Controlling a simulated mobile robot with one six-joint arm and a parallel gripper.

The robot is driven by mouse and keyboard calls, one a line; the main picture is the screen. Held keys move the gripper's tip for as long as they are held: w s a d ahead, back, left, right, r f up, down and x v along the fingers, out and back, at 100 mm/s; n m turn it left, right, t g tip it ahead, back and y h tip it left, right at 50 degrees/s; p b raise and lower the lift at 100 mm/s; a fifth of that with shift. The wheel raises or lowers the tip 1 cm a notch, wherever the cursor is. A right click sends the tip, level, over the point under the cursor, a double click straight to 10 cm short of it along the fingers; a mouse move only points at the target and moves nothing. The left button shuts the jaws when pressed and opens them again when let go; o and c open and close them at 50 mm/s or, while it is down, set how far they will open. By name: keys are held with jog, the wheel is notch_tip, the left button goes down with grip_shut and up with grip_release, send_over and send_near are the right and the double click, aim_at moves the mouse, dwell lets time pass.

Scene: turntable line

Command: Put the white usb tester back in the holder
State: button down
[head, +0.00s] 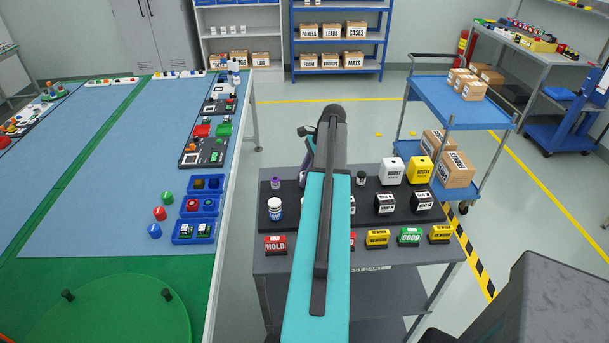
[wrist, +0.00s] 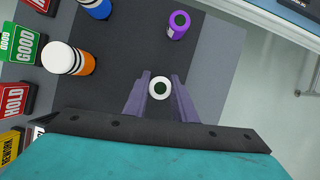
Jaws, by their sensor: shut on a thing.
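My gripper (wrist: 161,82) has its purple jaws closed around a small round white piece (wrist: 161,79) with a dark green centre, seen end-on in the wrist view. I cannot confirm that it is the white usb tester. It sits between the jaws over or at the dark tray (wrist: 118,70); whether it touches the tray is unclear. In the head view my arm hides the jaws and the held piece. No holder for a usb tester can be made out with certainty. A white box (head: 391,171) stands at the back of the cart; its print is hard to read.
Near the gripper stand a purple tube (wrist: 178,25), an orange-and-white bottle (wrist: 68,60) and a blue-and-white bottle (head: 274,209). Sign blocks (head: 275,245) line the cart's front. A yellow box (head: 419,170) and black-and-white boxes (head: 384,204) stand right. Blue bins (head: 183,240) sit on the left table.

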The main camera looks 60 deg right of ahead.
jog(key=shift+f, duration=0.75)
dwell(0.3)
jog(key=c, duration=1.4)
grip_release()
jog(key=shift+r, duration=0.1)
jog(key=shift+b+v, duration=1.9)
jog(key=shift+v, duration=4.95)
